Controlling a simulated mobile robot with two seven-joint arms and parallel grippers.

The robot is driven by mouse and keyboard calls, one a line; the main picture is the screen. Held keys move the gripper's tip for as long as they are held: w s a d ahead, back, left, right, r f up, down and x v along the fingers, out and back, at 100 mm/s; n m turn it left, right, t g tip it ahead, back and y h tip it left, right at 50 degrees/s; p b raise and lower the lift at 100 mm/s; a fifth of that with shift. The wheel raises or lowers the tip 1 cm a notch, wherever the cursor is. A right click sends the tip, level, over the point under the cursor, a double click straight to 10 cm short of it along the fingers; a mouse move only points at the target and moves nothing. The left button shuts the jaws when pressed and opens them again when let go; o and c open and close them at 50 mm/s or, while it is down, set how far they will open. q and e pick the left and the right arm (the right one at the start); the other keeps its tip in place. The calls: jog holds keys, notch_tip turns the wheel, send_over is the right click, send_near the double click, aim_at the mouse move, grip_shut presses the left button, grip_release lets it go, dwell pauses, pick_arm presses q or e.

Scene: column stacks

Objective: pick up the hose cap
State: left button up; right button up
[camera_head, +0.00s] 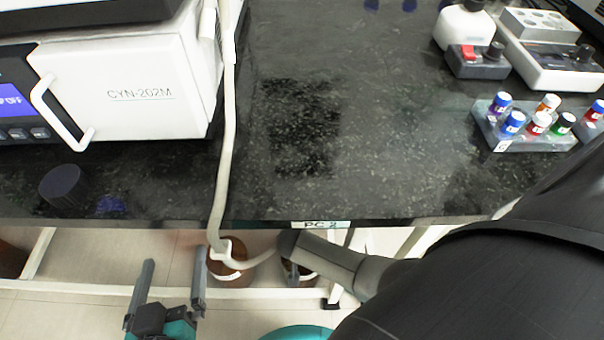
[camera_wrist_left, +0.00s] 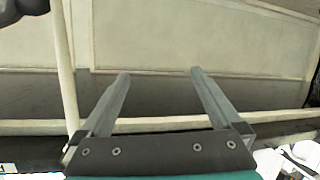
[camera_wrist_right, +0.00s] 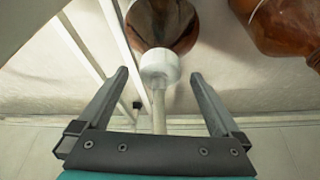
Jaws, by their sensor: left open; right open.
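The hose cap (camera_wrist_right: 160,66) appears to be the white cap on a brown bottle (camera_wrist_right: 165,22). It lies ahead of and between the finger tips of my right gripper (camera_wrist_right: 159,76) in the right wrist view. That gripper is open and not closed on it; the pale hose (camera_wrist_right: 159,110) runs from the cap between its fingers. In the head view the white cap (camera_head: 220,250) shows below the counter edge, where the hose (camera_head: 226,150) comes down. My left gripper (camera_head: 173,258) is open and empty, left of that bottle. In the left wrist view its fingers (camera_wrist_left: 159,72) have nothing between them.
A second brown bottle (camera_wrist_right: 285,25) stands to the right in the right wrist view. The dark counter (camera_head: 400,130) overhangs the bottles. On it stand a white machine (camera_head: 150,75), a dark round cap (camera_head: 62,186) and a vial rack (camera_head: 520,142). A dark arm covers the lower right.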

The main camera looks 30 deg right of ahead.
jog(key=shift+w+d+f+b, duration=0.15)
jog(key=shift+f+b, duration=0.25)
jog(key=shift+f, duration=0.15)
pick_arm(q)
jog(key=shift+s+d+r+t+h, duration=0.4)
jog(key=shift+d+r+t, duration=0.25)
jog(key=shift+t, duration=0.25)
pick_arm(e)
jog(key=shift+f, duration=0.1)
pick_arm(q)
jog(key=shift+a, duration=0.1)
pick_arm(e)
jog(key=c, duration=1.3)
